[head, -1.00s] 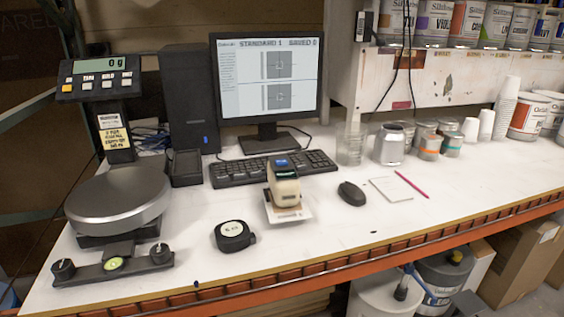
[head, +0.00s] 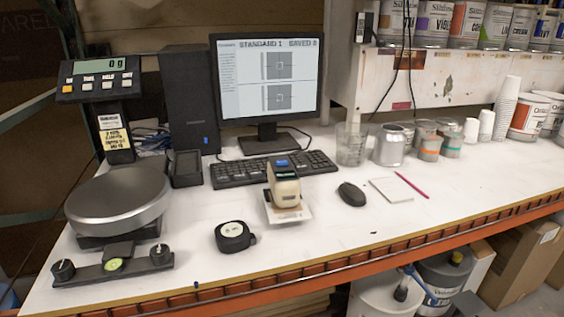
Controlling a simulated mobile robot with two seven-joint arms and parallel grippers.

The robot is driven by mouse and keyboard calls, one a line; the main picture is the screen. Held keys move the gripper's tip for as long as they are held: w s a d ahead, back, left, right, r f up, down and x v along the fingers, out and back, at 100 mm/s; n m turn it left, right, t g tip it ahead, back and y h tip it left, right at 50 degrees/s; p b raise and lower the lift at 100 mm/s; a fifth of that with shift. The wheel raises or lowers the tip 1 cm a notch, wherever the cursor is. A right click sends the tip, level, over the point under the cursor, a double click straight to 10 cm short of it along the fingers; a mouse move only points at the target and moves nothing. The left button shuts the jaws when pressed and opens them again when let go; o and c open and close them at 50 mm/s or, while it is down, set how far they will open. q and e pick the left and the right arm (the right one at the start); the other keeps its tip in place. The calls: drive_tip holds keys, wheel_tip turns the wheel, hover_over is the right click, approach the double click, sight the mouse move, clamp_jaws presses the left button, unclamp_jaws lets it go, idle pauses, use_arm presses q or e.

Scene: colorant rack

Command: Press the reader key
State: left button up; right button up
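The reader (head: 284,186) is a small cream handheld device with a dark top and a blue patch (head: 281,163) on its upper end. It stands on a white card (head: 290,212) in the middle of the bench, in front of the keyboard. I cannot make out which part of it is the key. The monitor (head: 266,78) behind it reads "STANDARD 1" and "SAVED", with a last character too small to be sure of. Neither of my grippers shows in the head view.
A round-plate scale (head: 118,200) with a "0 g" display (head: 100,66) stands left. A black tape measure (head: 233,236) lies in front of the reader, a mouse (head: 351,194) right of it. A keyboard (head: 250,172) is behind. Cups and cans (head: 389,145) stand back right.

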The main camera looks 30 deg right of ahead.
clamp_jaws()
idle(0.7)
